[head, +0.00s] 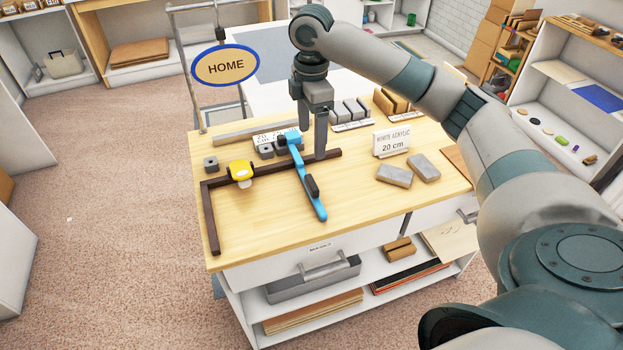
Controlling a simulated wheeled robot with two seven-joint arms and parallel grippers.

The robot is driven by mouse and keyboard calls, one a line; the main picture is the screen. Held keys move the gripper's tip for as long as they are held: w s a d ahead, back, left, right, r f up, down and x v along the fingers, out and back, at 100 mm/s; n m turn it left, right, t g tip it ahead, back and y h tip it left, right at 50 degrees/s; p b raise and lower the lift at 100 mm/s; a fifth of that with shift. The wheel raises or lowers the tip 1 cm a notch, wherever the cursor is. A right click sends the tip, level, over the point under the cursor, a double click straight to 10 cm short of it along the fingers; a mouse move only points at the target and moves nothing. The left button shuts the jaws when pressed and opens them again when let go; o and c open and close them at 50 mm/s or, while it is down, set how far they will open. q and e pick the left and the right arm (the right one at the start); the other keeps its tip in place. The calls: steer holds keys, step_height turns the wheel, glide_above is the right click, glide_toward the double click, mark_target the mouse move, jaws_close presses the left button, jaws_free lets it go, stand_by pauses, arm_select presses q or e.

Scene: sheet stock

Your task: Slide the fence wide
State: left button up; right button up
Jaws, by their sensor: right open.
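A blue bar (303,178), probably the fence, lies across a dark brown L-shaped rail (213,222) on the wooden tabletop. A dark handle (312,187) sits on the bar toward its near end. A yellow block (241,171) sits on the rail to the left of the bar. My right gripper (313,143) is open and points down just right of the bar's far end, near the rail. Nothing shows between its fingers; I cannot tell whether it touches the bar or rail. My left gripper is not in view.
A sign reading "WHITE ACRYLIC 20 cm" (391,141) and two grey blocks (394,176) stand to the right. Another sign (276,139), partly hidden, and small grey blocks are behind the rail. A "HOME" sign (225,66) hangs at the table's back left. The front tabletop is mostly clear.

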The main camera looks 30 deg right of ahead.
mark_target(312, 182)
arm_select(q)
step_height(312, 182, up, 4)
steer(key=p, duration=0.3)
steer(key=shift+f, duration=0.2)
arm_select(e)
step_height(312, 182, down, 16)
steer(key=shift+r, duration=0.15)
steer(key=shift+c, duration=0.5)
